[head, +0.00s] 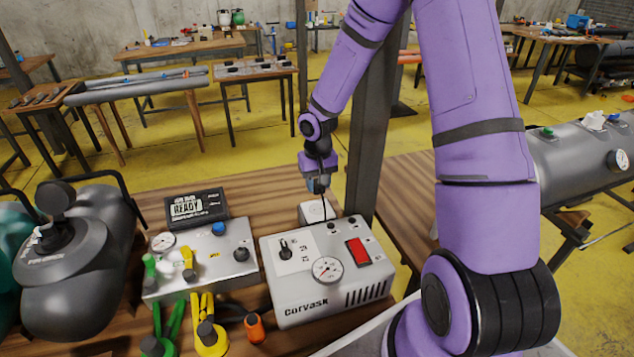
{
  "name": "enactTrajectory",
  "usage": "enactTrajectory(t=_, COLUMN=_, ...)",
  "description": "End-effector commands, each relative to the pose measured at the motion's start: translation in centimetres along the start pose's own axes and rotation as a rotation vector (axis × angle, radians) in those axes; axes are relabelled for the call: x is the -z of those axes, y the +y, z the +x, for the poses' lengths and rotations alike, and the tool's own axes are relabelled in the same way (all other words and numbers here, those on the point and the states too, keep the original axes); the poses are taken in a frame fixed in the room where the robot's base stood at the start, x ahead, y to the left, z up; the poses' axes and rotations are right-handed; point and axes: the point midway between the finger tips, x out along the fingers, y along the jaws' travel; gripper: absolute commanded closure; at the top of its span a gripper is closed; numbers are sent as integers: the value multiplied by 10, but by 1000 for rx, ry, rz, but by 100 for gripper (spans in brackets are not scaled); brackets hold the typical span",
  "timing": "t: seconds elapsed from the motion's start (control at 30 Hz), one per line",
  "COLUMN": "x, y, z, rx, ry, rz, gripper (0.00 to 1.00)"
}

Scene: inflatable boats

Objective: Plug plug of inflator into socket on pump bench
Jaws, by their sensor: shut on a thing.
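The inflator (312,302), a grey Corvask box with a gauge, a knob and a red switch, stands on the wooden pump bench (262,197). My gripper (318,184) is above and behind it, pointing down, and is shut on the plug, which is mostly hidden between the fingers. A dark cord (323,205) runs from the gripper down towards the inflator's back edge. A small white box (312,212), perhaps the socket, sits on the bench just behind the inflator, below the gripper. Its openings cannot be made out. The plug appears above it, apart.
A grey metal post (373,130) rises close right of my gripper. A second grey control box (203,262) with coloured hoses and a black READY box (196,207) stand left. A dark pump (78,270) is at far left. Bare bench lies left of the white box.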

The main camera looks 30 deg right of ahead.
Motion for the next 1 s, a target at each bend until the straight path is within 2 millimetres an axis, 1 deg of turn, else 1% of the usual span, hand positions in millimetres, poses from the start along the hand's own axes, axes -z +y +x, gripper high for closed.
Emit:
enactTrajectory(t=0.17, x=0, y=0, z=7, rx=1, ry=-1, rz=-1, gripper=83)
enactTrajectory(t=0.7, x=0, y=0, z=49, rx=0, ry=-1, rz=-3, gripper=83)
enactTrajectory(t=1.0, x=0, y=0, z=58, rx=0, ry=0, rz=-2, gripper=83)
